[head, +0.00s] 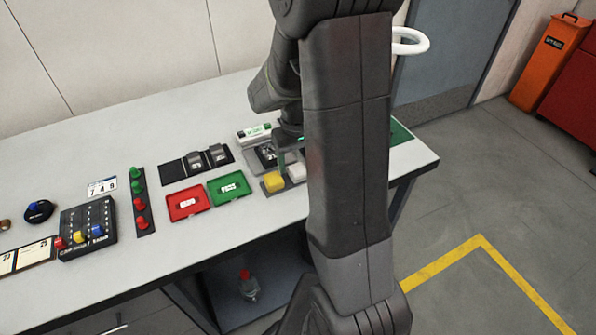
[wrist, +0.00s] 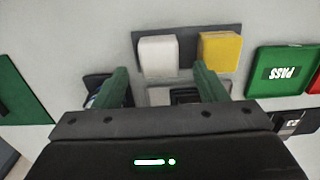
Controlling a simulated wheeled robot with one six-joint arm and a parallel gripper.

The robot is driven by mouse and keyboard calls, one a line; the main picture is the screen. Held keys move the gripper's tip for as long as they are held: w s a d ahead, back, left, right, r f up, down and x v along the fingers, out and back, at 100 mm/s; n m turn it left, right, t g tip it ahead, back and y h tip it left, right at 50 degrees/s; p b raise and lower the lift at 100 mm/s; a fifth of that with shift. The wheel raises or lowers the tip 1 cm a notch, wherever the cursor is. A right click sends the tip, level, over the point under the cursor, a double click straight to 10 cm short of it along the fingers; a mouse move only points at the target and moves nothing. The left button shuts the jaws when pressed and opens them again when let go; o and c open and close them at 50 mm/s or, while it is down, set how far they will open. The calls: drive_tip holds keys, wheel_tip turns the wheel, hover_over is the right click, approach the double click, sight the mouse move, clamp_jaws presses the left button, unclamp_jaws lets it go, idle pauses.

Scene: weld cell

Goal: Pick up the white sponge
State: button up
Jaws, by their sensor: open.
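The white sponge (wrist: 158,56) is a small rounded block at the top middle of the wrist view. It rests on a dark strip (wrist: 188,33) beside a yellow sponge (wrist: 219,52). In the head view the white sponge (head: 296,172) shows just left of my arm, right of the yellow one (head: 274,181). My gripper (wrist: 161,80) is open, its two green fingers apart with nothing held between them. In the wrist view the white sponge lies beyond the fingertips, apart from them. In the head view my arm hides much of the gripper.
A green PASS tray (head: 230,188) and a red tray (head: 187,203) lie left of the sponges. A white-and-green box (head: 254,133) and dark holders (head: 197,163) stand behind. The table's front strip (head: 215,238) is clear.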

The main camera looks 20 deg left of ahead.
sight(297, 167)
drive_tip(key=shift+f, duration=1.1)
drive_tip(key=c, duration=1)
drive_tip(key=shift+r, duration=5.05)
drive_tip(key=shift+c, duration=0.2)
